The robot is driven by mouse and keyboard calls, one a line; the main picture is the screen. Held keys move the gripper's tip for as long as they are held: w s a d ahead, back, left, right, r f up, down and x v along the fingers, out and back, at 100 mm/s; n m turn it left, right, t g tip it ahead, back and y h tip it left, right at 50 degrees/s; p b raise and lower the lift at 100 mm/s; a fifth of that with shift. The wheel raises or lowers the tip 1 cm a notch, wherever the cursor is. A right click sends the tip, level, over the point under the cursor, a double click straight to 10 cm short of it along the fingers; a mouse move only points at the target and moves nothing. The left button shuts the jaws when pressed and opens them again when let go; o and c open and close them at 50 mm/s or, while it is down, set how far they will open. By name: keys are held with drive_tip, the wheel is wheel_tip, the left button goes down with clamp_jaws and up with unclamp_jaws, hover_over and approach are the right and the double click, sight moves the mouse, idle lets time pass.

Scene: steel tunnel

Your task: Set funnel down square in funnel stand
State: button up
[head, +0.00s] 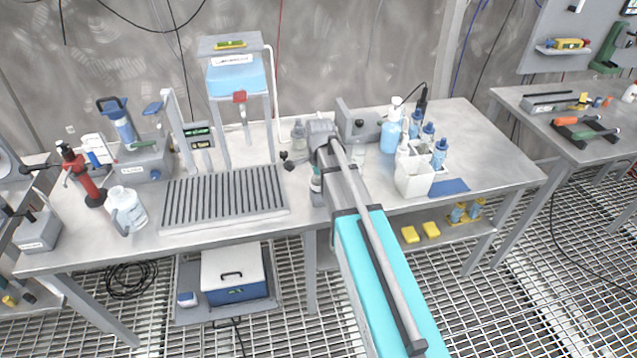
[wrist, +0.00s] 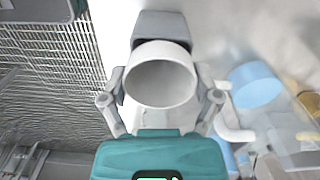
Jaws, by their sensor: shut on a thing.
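In the wrist view, a pale round funnel (wrist: 160,78) is between the two fingers of my gripper (wrist: 160,98), its wide open mouth facing the camera. The fingers touch its sides and are shut on it. A dark grey block (wrist: 160,26) shows just beyond the funnel's far rim; I cannot tell whether it is part of the funnel stand or whether the funnel touches it. In the head view my arm covers the gripper and the funnel, over the middle of the bench. I cannot make out the funnel stand for sure there.
A slotted drain tray (head: 225,197) lies left of my arm, below a blue water tank (head: 236,78). To the right stand a blue-filled pump bottle (head: 392,135) and a white caddy (head: 414,178) with bottles. A white jug (head: 127,209) is at left.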

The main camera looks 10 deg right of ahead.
sight(320, 183)
drive_tip(key=o, duration=0.8)
drive_tip(key=shift+o, duration=0.2)
drive_tip(key=shift+r, duration=0.2)
drive_tip(key=shift+r+p, duration=3.35)
drive_tip(key=shift+p, duration=0.2)
drive_tip(key=shift+s, duration=0.1)
drive_tip(key=shift+s+n, duration=0.4)
drive_tip(key=shift+s, duration=0.05)
drive_tip(key=s+n, duration=1.5)
drive_tip(key=shift+a+n, duration=0.3)
